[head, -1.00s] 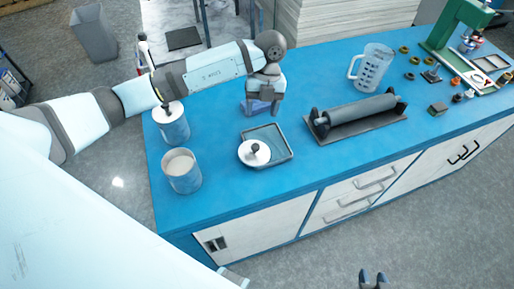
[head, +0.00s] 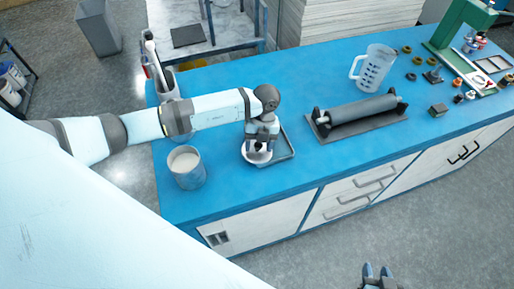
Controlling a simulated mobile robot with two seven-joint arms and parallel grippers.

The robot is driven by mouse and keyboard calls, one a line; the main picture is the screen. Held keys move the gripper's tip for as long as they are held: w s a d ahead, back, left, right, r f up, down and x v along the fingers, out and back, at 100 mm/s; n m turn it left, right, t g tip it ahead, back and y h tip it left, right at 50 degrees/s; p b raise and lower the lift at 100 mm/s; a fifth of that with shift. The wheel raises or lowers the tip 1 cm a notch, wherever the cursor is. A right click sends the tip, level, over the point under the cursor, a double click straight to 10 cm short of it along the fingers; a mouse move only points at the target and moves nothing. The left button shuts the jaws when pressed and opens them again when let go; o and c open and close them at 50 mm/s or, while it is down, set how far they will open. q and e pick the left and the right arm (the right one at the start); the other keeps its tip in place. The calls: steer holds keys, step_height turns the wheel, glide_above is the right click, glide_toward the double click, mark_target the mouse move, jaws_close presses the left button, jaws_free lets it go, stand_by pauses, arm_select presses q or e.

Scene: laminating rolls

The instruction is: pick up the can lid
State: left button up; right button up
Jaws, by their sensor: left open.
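The can lid (head: 254,158) is a white disc with a dark knob, seen in the head view on a shallow grey tray (head: 290,154) on the blue bench. My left gripper (head: 260,146) points down over the lid, its open fingers around or just above the knob; I cannot tell whether they touch it. The gripper hides part of the lid and tray. An open can (head: 187,178) with pale contents stands to the left of the tray. My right gripper (head: 377,272) is at the bottom edge, off the bench, with its fingers apart and empty.
A container with tools (head: 168,85) stands behind my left arm, partly hidden. A grey roller on a base (head: 355,128) lies right of the tray, with a clear jug (head: 372,70) behind it. Small parts and a green press (head: 455,40) occupy the right end. The bench front is clear.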

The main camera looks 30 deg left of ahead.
arm_select(q)
steer(key=shift+f, duration=0.2)
steer(key=c, duration=1)
